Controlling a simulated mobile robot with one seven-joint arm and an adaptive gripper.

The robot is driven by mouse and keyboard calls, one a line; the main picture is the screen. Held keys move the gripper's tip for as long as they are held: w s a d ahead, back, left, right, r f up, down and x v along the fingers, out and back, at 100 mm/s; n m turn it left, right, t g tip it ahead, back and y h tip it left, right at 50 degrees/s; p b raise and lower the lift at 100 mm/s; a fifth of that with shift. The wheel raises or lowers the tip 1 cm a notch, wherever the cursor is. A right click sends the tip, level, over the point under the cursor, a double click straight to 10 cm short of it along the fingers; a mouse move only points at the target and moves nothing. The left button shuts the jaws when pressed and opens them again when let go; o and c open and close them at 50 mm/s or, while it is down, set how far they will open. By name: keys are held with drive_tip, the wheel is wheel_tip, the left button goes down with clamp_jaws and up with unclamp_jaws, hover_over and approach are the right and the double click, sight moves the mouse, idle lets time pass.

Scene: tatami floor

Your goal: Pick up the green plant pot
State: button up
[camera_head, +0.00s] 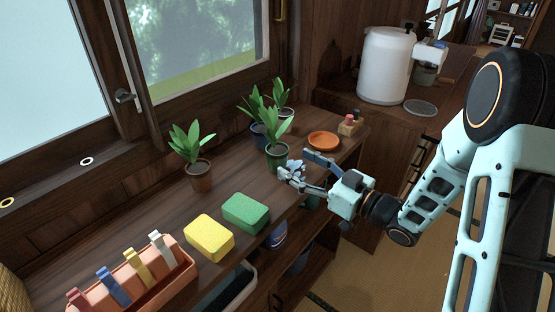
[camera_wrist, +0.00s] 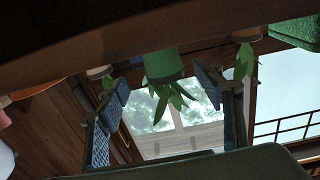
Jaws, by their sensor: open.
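The green plant pot (camera_head: 277,158) stands upright on the wooden shelf with a leafy plant in it. My gripper (camera_head: 296,166) is open, its fingers pointing left toward the pot from the shelf's front side. In the wrist view, which looks upside down, the green pot (camera_wrist: 163,66) appears between the spread fingers of my gripper (camera_wrist: 162,84), near their tips. No finger is clearly seen touching it. Part of the pot's lower edge is close to a finger in the head view, so the exact gap cannot be told.
A blue pot (camera_head: 258,134) and a pale pot (camera_head: 287,112) stand close behind the green one. A terracotta pot (camera_head: 201,182) is to its left. An orange dish (camera_head: 323,141) lies to its right. Green (camera_head: 246,212) and yellow (camera_head: 209,238) sponges lie in front left.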

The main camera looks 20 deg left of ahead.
sight(286, 158)
drive_tip(key=shift+x, duration=0.85)
drive_tip(key=x, duration=0.3)
drive_tip(key=b+x, duration=0.1)
drive_tip(key=shift+s+a+r, duration=0.15)
drive_tip(key=shift+s+a, duration=0.05)
drive_tip(key=shift+a, duration=0.05)
drive_tip(key=shift+w+a, duration=0.25)
drive_tip(key=shift+a, duration=0.2)
drive_tip(key=c, duration=1.4)
